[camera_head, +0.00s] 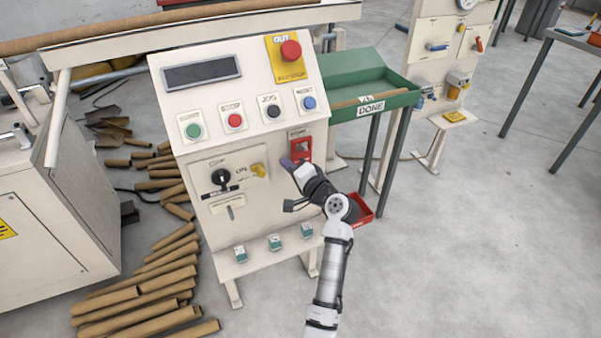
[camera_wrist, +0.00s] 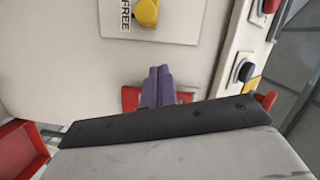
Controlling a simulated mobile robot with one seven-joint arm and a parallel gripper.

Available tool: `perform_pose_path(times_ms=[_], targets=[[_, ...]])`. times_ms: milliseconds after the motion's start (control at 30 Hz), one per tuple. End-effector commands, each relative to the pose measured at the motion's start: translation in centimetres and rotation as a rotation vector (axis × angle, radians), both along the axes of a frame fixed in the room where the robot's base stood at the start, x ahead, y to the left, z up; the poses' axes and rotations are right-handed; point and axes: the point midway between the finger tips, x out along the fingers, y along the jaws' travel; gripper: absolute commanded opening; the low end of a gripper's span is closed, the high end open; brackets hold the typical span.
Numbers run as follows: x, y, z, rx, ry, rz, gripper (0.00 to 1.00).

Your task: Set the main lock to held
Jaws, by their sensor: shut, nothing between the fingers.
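A plate on the white control panel (camera_head: 205,210) carries a black rotary knob (camera_head: 221,178), the word ON and a yellow knob (camera_head: 258,170). In the wrist view the yellow knob (camera_wrist: 146,12) sits beside the word FREE; I take it to be the main lock. My gripper (camera_head: 288,162) is right of this plate, in front of a red bracket (camera_head: 302,149). In the wrist view my purple fingers (camera_wrist: 158,75) are together and empty, apart from the yellow knob. They hide part of the red bracket (camera_wrist: 130,97); contact cannot be told.
Several push buttons (camera_head: 235,121) and a red emergency stop (camera_head: 290,50) sit above. A green DONE tray (camera_head: 365,82) is to the right. A small red tray (camera_head: 363,211) is partly behind my arm.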

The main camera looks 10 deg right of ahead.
Motion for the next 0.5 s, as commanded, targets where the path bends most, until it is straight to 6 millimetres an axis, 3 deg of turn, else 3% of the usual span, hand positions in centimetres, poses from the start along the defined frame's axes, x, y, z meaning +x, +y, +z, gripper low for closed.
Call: perform_pose_path(times_ms=[200, 500], targets=[[-0.7, 2.8, -0.9, -0.001, 0.002, 0.0, 0.0], [-1.0, 3.7, -1.3, -0.002, -0.002, -0.002, 0.0]])
